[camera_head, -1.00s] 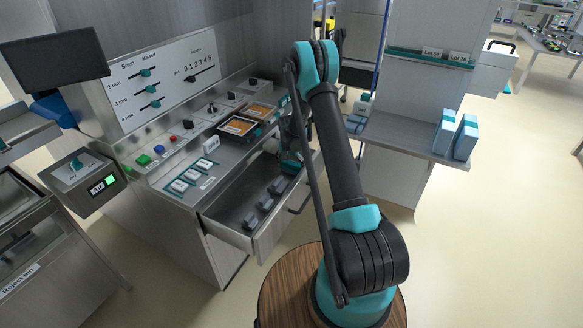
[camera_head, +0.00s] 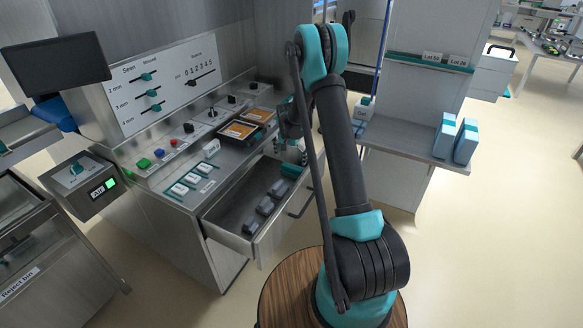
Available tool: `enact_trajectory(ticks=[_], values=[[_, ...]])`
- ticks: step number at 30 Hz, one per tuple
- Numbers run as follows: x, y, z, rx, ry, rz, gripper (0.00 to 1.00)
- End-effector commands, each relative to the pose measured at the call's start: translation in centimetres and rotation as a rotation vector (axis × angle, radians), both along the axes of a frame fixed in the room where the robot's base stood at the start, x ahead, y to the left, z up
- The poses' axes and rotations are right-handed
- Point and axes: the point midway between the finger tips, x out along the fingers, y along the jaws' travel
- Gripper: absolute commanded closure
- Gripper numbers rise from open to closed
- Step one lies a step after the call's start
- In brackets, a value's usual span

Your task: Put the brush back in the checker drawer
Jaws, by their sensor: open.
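The checker drawer (camera_head: 232,239) stands pulled open below the counter. A teal thing (camera_head: 291,170), which looks like the brush, lies in its far right end; its details are too small to make out. Several grey blocks (camera_head: 266,205) lie in a row nearer the drawer's left end. My gripper (camera_head: 292,156) is open above the drawer's far end, just over the teal thing and seemingly apart from it. My arm hides part of the gripper and the drawer's right end.
A shelf with blue-white boxes (camera_head: 466,142) stands at right. The floor (camera_head: 480,250) at right is clear.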

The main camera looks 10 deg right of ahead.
Motion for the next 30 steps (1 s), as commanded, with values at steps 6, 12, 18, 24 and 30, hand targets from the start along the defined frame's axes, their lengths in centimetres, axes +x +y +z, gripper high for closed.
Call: enact_trajectory(ticks=[6, 12, 18, 24, 30], values=[[-0.3, 0.2, 3.3, 0.0, 0.0, 0.0, 0.0], [-0.8, 0.2, 4.8, 0.0, -0.002, 0.006, 0.0], [-4.3, -0.5, 8.8, 0.003, -0.026, 0.073, 0.0], [-10.5, -1.6, 13.6, 0.002, -0.064, 0.179, 0.0], [-17.4, -2.5, 16.9, -0.005, -0.105, 0.286, 0.0]])
